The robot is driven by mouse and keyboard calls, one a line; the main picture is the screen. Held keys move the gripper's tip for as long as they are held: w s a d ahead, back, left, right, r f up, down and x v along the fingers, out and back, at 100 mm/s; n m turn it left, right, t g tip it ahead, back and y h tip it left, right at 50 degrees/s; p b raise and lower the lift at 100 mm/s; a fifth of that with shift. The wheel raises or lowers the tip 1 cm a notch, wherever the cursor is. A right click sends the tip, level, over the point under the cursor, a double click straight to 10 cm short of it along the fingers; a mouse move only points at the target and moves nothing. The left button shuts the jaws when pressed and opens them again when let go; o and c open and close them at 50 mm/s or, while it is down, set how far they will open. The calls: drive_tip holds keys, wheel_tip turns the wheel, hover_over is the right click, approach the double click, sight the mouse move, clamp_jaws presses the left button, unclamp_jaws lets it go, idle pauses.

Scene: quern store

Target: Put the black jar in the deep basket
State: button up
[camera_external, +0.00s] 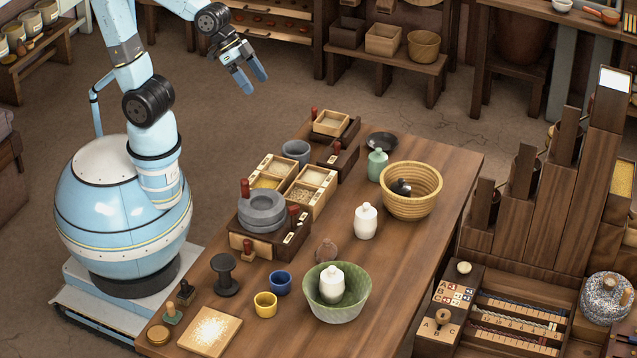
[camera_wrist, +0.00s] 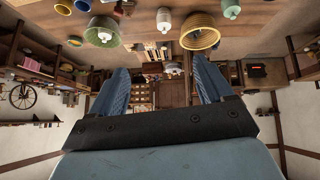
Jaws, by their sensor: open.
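The black jar (camera_external: 400,188) sits inside the tan woven basket (camera_external: 411,207) on the right of the table; its lower part is hidden by the basket's wall. The basket also shows at the top of the wrist view (camera_wrist: 200,38), where I cannot make out the black jar clearly. My gripper (camera_external: 252,81) is open and empty, held up in the air beyond the far left side of the table, well apart from the basket and jar. Its two fingers show spread in the wrist view (camera_wrist: 158,66).
A white jar (camera_external: 366,222) and a pale green jar (camera_external: 377,165) stand near the basket. A green bowl (camera_external: 337,307) holds another white jar (camera_external: 331,285). Grey round stones (camera_external: 262,212) and wooden boxes (camera_external: 311,186) crowd the left edge. The table's right side is mostly clear.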

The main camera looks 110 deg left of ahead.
drive_tip(key=s+a+r+g, duration=0.1)
drive_tip(key=s+g, duration=0.1)
drive_tip(key=s, duration=1.3)
drive_tip(key=shift+s+m+y, duration=0.2)
drive_tip(key=shift+m+y, duration=0.2)
